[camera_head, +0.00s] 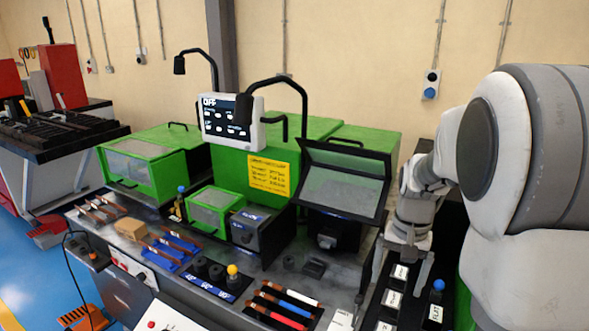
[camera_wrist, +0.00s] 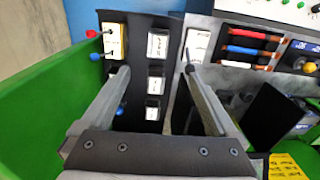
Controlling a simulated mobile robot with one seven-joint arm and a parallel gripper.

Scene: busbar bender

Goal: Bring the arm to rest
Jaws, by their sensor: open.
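My white and grey arm (camera_head: 530,150) reaches in from the right in the head view and bends down at the wrist. My gripper (camera_head: 397,272) is over the dark panel (camera_head: 385,310) at the right end of the bench, pointing down. In the wrist view my gripper (camera_wrist: 156,75) has its two fingers spread well apart. Between them I see only the dark panel with its white labels (camera_wrist: 157,46); nothing is held. Whether the fingertips touch the panel, I cannot tell.
The bender's tilted clear guard (camera_head: 342,190) stands left of my gripper. A control screen (camera_head: 232,122) is behind, with black curved lamp arms. Colored-handled tools (camera_head: 285,305) lie at the bench front. A green side wall (camera_wrist: 50,110) is close to my gripper.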

